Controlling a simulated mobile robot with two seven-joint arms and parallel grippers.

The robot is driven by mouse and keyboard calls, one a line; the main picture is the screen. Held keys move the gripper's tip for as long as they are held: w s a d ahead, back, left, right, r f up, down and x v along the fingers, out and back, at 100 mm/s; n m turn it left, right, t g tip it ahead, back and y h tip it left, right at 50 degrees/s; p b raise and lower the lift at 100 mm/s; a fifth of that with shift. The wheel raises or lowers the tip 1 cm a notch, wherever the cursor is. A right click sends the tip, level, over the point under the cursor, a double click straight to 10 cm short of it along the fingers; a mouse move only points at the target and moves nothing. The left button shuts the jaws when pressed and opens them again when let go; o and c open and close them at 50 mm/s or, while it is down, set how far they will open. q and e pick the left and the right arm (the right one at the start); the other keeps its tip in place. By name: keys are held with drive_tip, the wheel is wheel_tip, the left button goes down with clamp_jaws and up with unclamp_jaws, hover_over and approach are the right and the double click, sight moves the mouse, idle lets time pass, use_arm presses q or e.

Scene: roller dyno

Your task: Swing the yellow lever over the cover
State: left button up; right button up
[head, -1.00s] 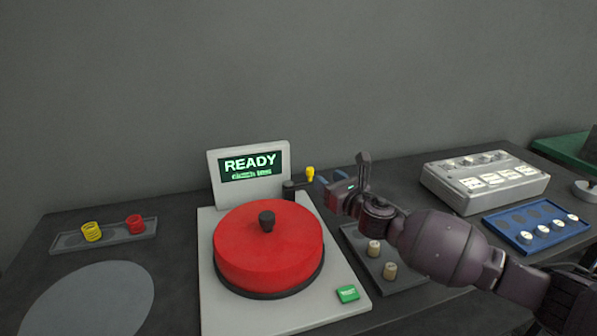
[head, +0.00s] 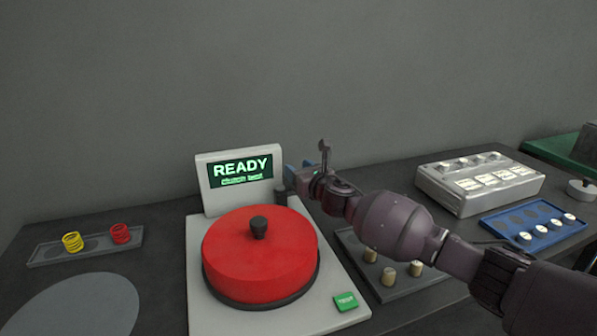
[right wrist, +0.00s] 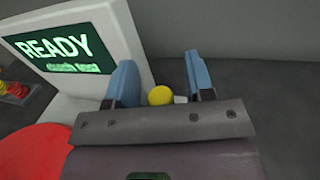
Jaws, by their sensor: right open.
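The yellow lever's knob (right wrist: 160,95) shows in the right wrist view between the two blue fingers of my right gripper (right wrist: 163,82), which is open. In the head view my right gripper (head: 304,168) is beside the screen's right edge and hides the yellow knob. The lever's dark post (head: 281,192) shows partly there. The round red cover (head: 258,262) with a black knob (head: 259,228) sits on the light grey base (head: 205,318). The screen (head: 240,171) reads READY. My left gripper is out of view.
A green button (head: 345,301) is at the base's front right. A dark tray (head: 392,289) with several tan pegs lies under my right arm. A grey tray (head: 95,249) holds a yellow coil (head: 72,242) and a red coil (head: 120,234). A grey box (head: 480,183) and blue tray (head: 495,221) stand right.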

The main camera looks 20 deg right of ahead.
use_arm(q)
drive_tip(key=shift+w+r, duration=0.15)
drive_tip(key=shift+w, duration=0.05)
use_arm(e)
clamp_jaws()
drive_tip(key=shift+s+r+m+h+p, duration=0.3)
drive_tip(key=shift+m+h+p, duration=0.2)
drive_tip(key=shift+h+p, duration=0.2)
drive_tip(key=shift+s+r+m+t+h+p, duration=0.1)
drive_tip(key=shift+s+m+t+h+p, duration=0.2)
drive_tip(key=shift+m+h+p, duration=0.6)
drive_tip(key=h, duration=0.1)
drive_tip(key=s+m+h+p, duration=0.1)
drive_tip(key=h, duration=0.1)
drive_tip(key=shift+d, duration=0.1)
drive_tip(key=shift+f+m+h, duration=0.3)
drive_tip(key=shift+m+h, duration=0.1)
drive_tip(key=shift+h, duration=0.1)
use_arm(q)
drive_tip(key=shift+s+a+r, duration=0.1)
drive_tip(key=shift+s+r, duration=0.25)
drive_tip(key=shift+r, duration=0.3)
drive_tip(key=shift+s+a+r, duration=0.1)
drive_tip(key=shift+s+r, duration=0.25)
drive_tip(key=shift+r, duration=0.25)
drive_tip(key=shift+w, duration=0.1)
